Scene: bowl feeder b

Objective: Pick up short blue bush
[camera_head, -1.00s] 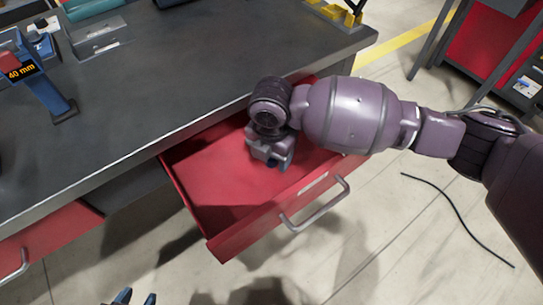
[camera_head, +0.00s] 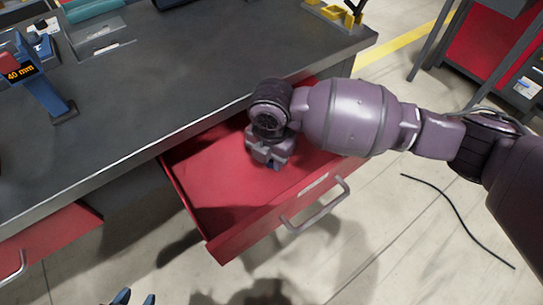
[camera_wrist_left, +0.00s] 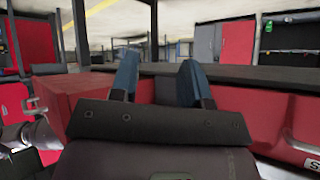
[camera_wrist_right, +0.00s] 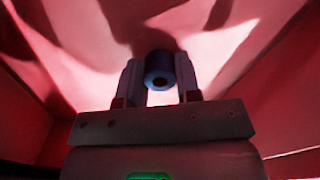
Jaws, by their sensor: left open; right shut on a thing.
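The short blue bush (camera_wrist_right: 160,70) is a small blue ring with a dark hole, between the two fingers of my right gripper (camera_wrist_right: 158,80) in the right wrist view. My right gripper is shut on it. In the head view my right gripper (camera_head: 270,163) points down inside the open red drawer (camera_head: 222,195), and the bush is hidden or too small to make out there. My left gripper (camera_head: 135,299) is at the bottom edge of the head view, in front of the bench. Its blue fingers stand apart and empty in the left wrist view (camera_wrist_left: 155,85).
The dark bench top (camera_head: 190,75) lies behind the drawer. A blue caliper-like tool reading 40 mm (camera_head: 38,85) stands on it at left. Another red drawer (camera_head: 50,235) is at lower left.

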